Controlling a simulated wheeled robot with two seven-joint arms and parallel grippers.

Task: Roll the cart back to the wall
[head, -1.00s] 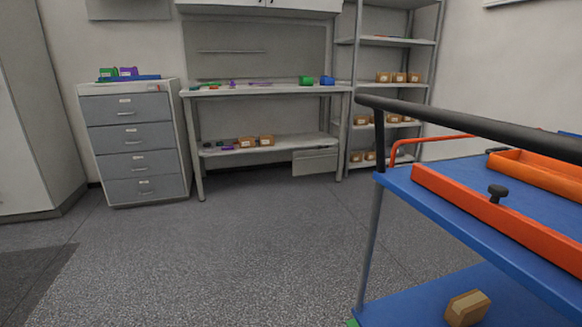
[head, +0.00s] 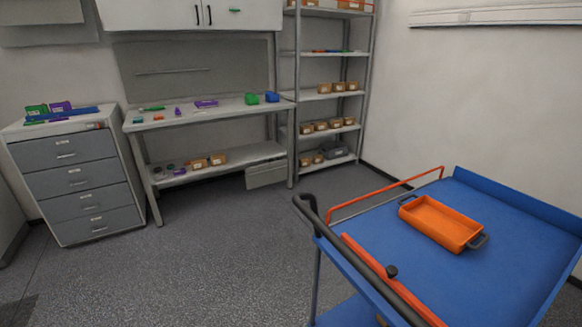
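The blue cart (head: 480,275) stands at the right of the head view, cut off by the right and bottom edges. Its black push handle (head: 352,253) runs along its near left side, and an orange rail (head: 390,190) runs along its far side. An orange tray (head: 440,222) with dark handles lies on the top deck. A wall (head: 480,90) stands behind the cart, with floor between them. Neither of my grippers is in view, so whether they touch the cart does not show.
A grey drawer cabinet (head: 75,190) stands at the left, with a workbench (head: 180,122) beside it. A tall shelf rack (head: 290,140) with small boxes stands in the far corner. The floor (head: 210,260) between these and the cart is clear.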

